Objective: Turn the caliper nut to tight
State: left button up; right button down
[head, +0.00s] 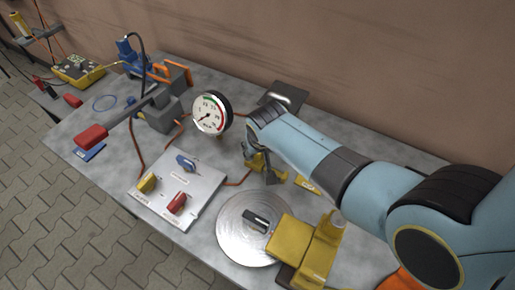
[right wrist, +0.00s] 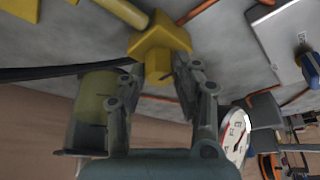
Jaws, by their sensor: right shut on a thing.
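My right gripper (head: 264,174) reaches in from the right to the middle of the bench. It is shut on a small yellow fitting (right wrist: 160,38). In the right wrist view the fitting is a blocky yellow piece with a stub between my fingertips (right wrist: 160,70). In the head view my fingers partly hide it. A yellow caliper (head: 295,242) sits over the edge of a shiny round disc (head: 236,232), in front of my right arm. I cannot tell which part is the caliper nut. My left gripper is not in view.
Left of the gripper stand a round gauge (head: 209,114) and a grey panel (head: 204,200) with blue, yellow and red levers. A pump with a red-ended lever (head: 91,138) is further left. Orange hoses run across the bench. A wall is behind.

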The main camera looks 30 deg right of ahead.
jog(key=c, duration=1)
grip_release()
jog(key=v, duration=1.2)
